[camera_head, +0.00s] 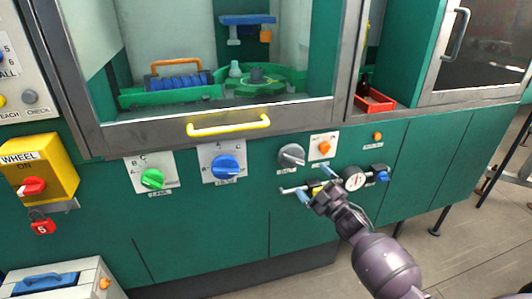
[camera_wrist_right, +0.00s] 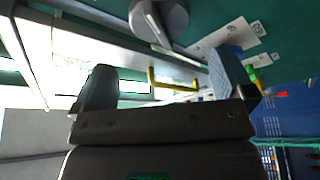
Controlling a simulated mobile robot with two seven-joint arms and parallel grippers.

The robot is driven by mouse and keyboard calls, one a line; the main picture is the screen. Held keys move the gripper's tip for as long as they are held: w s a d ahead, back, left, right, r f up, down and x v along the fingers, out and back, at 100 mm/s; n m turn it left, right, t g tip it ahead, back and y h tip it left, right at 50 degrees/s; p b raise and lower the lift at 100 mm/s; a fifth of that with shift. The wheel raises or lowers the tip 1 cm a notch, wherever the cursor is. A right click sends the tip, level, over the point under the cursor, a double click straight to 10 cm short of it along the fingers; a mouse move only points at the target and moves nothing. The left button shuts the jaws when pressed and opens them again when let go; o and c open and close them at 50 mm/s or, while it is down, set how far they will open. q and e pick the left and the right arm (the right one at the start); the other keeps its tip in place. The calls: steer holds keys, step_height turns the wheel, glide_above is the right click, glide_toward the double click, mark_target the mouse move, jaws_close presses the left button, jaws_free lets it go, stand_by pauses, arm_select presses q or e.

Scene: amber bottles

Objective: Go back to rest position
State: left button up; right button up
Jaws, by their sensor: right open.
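My right gripper (camera_head: 315,182) reaches up from the lower right in the head view. It is open and empty, in front of the green machine's front panel and just below the grey knob (camera_head: 291,155). In the right wrist view its two fingers stand wide apart (camera_wrist_right: 160,82) with nothing between them. The grey knob (camera_wrist_right: 165,18) shows above them there. I cannot tell whether the gripper touches the small fittings behind it. My left gripper is not in view.
A pressure gauge (camera_head: 354,178) sits close to my right gripper. A yellow handle (camera_head: 228,125) runs along the machine's window. A dark amber bottle (camera_head: 364,85) stands in a red tray (camera_head: 378,104) at right. A grey box (camera_head: 62,285) lies low at left. Floor shows at lower right.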

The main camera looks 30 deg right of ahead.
steer(key=s+a+f+m+g, duration=0.3)
steer(key=s+a+f, duration=0.2)
steer(key=s, duration=0.4)
steer(key=s+a+f+m+g+h+p, duration=0.1)
steer(key=s+a+f+m+g, duration=0.2)
steer(key=s, duration=0.7)
steer(key=s+a+f+m+g, duration=0.3)
steer(key=s+a+f+g, duration=0.1)
steer(key=s+a+f, duration=0.3)
steer(key=s+a, duration=0.2)
steer(key=shift+s+a+m, duration=0.15)
steer(key=shift+s+m, duration=0.25)
stand_by(2.0)
